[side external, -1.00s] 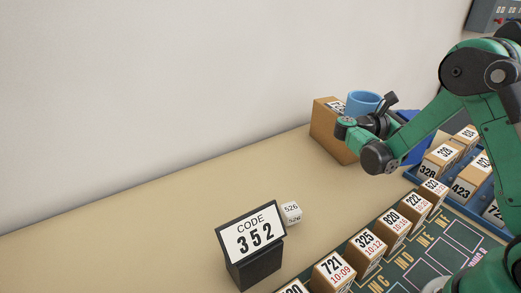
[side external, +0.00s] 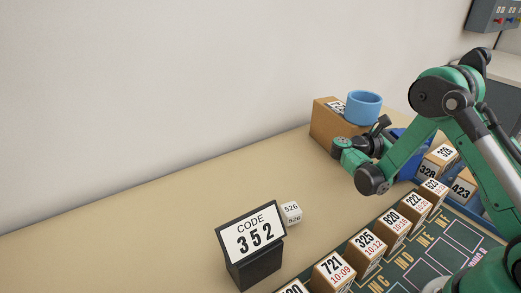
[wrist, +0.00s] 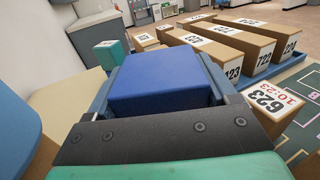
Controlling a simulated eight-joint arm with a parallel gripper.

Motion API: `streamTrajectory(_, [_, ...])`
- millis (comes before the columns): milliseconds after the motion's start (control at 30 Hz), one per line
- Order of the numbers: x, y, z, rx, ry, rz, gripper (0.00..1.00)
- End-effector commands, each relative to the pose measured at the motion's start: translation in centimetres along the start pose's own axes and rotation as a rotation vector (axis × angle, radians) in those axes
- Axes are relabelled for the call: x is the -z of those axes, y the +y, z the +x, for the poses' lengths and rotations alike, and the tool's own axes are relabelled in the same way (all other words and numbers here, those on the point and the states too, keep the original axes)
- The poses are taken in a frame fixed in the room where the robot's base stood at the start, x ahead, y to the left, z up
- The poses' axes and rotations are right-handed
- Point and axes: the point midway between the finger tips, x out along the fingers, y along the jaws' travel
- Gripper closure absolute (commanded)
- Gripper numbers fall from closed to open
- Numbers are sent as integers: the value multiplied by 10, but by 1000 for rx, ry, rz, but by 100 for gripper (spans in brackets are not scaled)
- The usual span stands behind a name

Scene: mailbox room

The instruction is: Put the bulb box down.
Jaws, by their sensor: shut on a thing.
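The bulb box appears to be the blue box (wrist: 165,82) between my fingers in the wrist view. My gripper (wrist: 163,75) is shut on it, with a finger along each side. In the side external view, part of the blue box (side external: 408,140) shows behind my wrist, to the right of a cardboard box. My gripper's fingers are mostly hidden there. I cannot tell whether the underside of the blue box touches the table.
A cardboard box (side external: 325,122) with a blue ring-shaped holder (side external: 364,106) on top stands close left. A row of numbered parcels (side external: 391,232) lines the green mat. A blue tray (side external: 484,212) holds more parcels. A teal box (wrist: 108,55) is beyond. The front-left table is clear.

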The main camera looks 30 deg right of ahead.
Motion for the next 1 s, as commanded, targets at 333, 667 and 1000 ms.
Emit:
streamTrajectory(333, [0,0,0,0,0,0,0])
streamTrajectory(667, [-8,1,-36,-6,0,0,0])
streamTrajectory(1000, [-8,0,-75,-2,0,0,0])
